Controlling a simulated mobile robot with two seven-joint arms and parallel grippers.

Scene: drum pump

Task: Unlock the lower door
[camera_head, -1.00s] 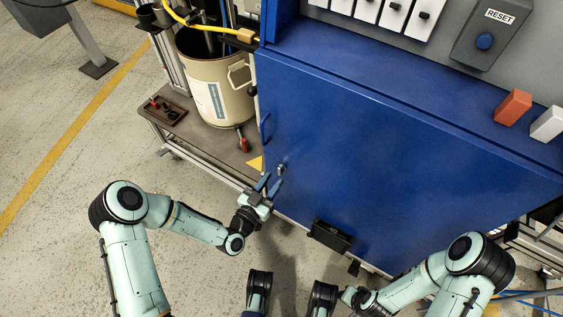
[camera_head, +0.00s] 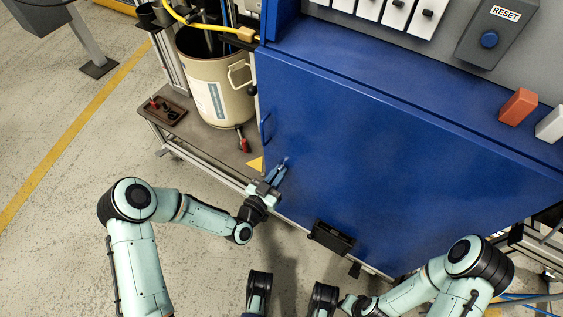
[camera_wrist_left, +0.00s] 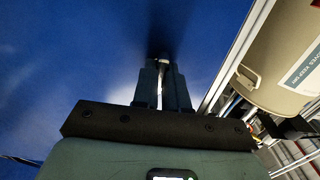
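The lower door (camera_head: 370,150) is a large blue panel, and it is closed. A small silver lock piece (camera_wrist_left: 163,64) stands out from its face near the handle side. My left gripper (camera_head: 281,167) is at the door's lower left. In the left wrist view its two fingers (camera_wrist_left: 163,72) are close together with the silver piece between their tips, so they appear shut on it. The fingers hide most of the lock, and its turn angle cannot be told.
A blue door handle (camera_head: 265,130) is on the door's left edge. A beige drum (camera_head: 215,85) stands on a low platform (camera_head: 225,145) to the left. A black box (camera_head: 332,237) is at the door's bottom edge. Open floor (camera_head: 60,250) lies at left.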

